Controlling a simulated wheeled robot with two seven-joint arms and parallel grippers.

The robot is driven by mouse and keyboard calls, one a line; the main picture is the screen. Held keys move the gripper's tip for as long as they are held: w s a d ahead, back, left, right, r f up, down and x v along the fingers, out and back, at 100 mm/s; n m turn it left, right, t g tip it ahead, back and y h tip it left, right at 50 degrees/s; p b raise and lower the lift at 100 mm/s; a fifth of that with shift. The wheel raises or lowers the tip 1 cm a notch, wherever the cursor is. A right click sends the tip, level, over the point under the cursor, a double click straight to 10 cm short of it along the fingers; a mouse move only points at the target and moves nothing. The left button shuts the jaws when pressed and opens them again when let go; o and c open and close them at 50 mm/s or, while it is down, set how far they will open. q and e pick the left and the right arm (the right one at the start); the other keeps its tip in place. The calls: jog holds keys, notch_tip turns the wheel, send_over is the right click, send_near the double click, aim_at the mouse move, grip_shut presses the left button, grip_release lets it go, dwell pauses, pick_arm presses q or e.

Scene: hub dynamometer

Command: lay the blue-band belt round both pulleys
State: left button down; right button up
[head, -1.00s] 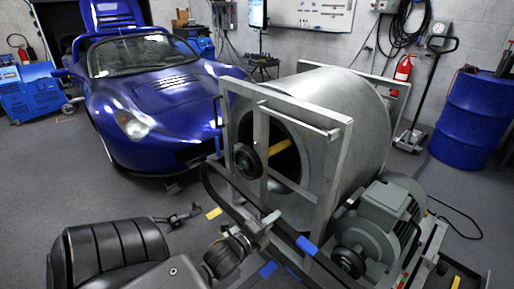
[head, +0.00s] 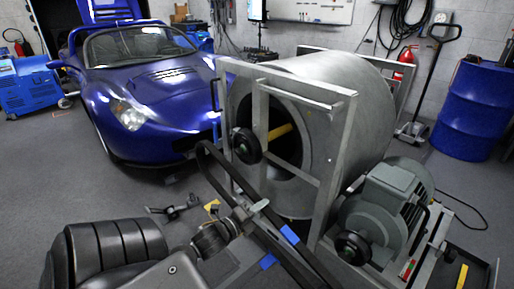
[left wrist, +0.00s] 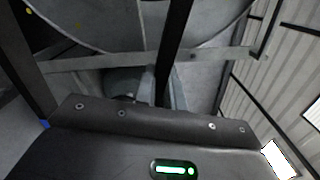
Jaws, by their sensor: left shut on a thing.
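The belt (head: 222,172) is a long black loop with a blue band (head: 290,234). It slants in front of the rig, its upper end left of the drum pulley (head: 246,146) and its lower part running toward the bottom edge, left of the motor pulley (head: 352,248). It appears apart from both black pulleys. My left gripper (head: 252,211) is shut on the belt, between its upper end and the band. In the left wrist view a dark strip (left wrist: 176,40) crosses before the rig; I cannot tell which part it is. My right gripper is not in view.
The metal frame (head: 262,125) stands around the big grey drum (head: 345,110), with an upright bar just right of the drum pulley. The grey motor (head: 388,208) sits at lower right. A blue car (head: 150,90) stands behind. Floor is open at left.

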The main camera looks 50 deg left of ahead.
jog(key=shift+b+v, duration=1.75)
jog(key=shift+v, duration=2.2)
pick_arm(q)
jog(key=w+b, duration=0.2)
jog(key=w, duration=1.6)
jog(key=shift+w+a+b, duration=0.2)
jog(key=shift+b, duration=0.15)
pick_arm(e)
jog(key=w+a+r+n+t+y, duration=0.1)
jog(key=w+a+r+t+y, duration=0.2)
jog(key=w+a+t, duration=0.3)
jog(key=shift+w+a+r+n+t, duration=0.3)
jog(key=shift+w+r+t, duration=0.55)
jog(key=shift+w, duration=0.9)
